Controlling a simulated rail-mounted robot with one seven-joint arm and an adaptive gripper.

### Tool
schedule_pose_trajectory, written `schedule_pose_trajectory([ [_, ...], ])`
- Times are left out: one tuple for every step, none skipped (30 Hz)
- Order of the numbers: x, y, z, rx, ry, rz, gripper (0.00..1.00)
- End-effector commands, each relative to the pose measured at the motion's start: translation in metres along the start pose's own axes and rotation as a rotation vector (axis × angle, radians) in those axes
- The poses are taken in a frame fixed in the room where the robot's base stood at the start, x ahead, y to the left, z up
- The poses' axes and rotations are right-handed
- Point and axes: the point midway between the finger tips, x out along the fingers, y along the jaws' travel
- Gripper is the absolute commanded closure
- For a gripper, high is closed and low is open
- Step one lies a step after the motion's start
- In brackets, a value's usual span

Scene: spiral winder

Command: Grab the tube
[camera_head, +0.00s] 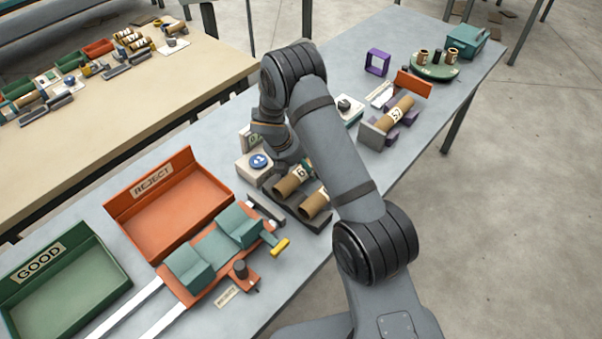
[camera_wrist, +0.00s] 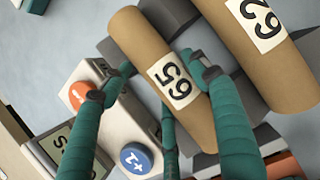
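Two brown cardboard tubes lie side by side on a dark rack (camera_head: 299,216), each with a white numbered label. In the wrist view, the nearer tube (camera_wrist: 143,48) is in the middle and the other tube (camera_wrist: 290,78) is at the right. My gripper (camera_wrist: 160,70) has teal fingers and is open above the nearer tube. One finger is left of this tube with a gap, and another overlaps its right side. A further finger shows by its lower left edge. Contact cannot be told. In the head view, my arm hides the gripper's fingers and part of the tubes.
A white box with a blue button (camera_head: 259,161) stands just left of the rack. An orange REJECT tray (camera_head: 214,199), a green GOOD tray (camera_head: 118,262) and a teal-jawed fixture (camera_head: 190,268) are left. Another tube (camera_head: 396,113) lies in purple supports at right.

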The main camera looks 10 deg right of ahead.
Motion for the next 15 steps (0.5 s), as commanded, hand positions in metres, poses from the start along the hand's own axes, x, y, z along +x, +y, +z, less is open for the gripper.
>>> schedule_pose_trajectory([
  [-0.0001,-0.0001,0.0,0.0,0.0,0.0,0.44],
  [-0.0001,-0.0001,0.0,0.0,0.0,0.0,0.46],
  [-0.0001,-0.0001,0.0,0.0,0.0,0.0,0.48],
  [-0.0001,-0.0001,0.0,0.0,0.0,0.0,0.5],
  [-0.0002,-0.0001,0.0,0.0,0.0,0.0,0.52],
  [-0.0002,0.0,0.0,0.0,0.0,0.0,0.54],
  [-0.0002,-0.0001,0.0,0.0,0.0,0.0,0.56],
  [-0.0002,-0.0001,0.0,0.0,0.0,0.0,0.58],
  [-0.0003,0.0,0.0,0.0,0.0,0.0,0.6],
  [-0.0003,0.0,0.0,0.0,0.0,0.0,0.62],
  [-0.0003,0.0,0.0,0.0,0.0,0.0,0.64],
  [-0.0003,0.0,0.0001,0.0,0.0,0.0,0.66],
  [-0.0003,0.0,0.0001,0.0,0.0,0.0,0.68],
  [-0.0003,0.0,0.0001,0.0,0.0,0.0,0.69],
  [-0.0003,0.0,0.0001,0.0,0.0,0.0,0.72],
])
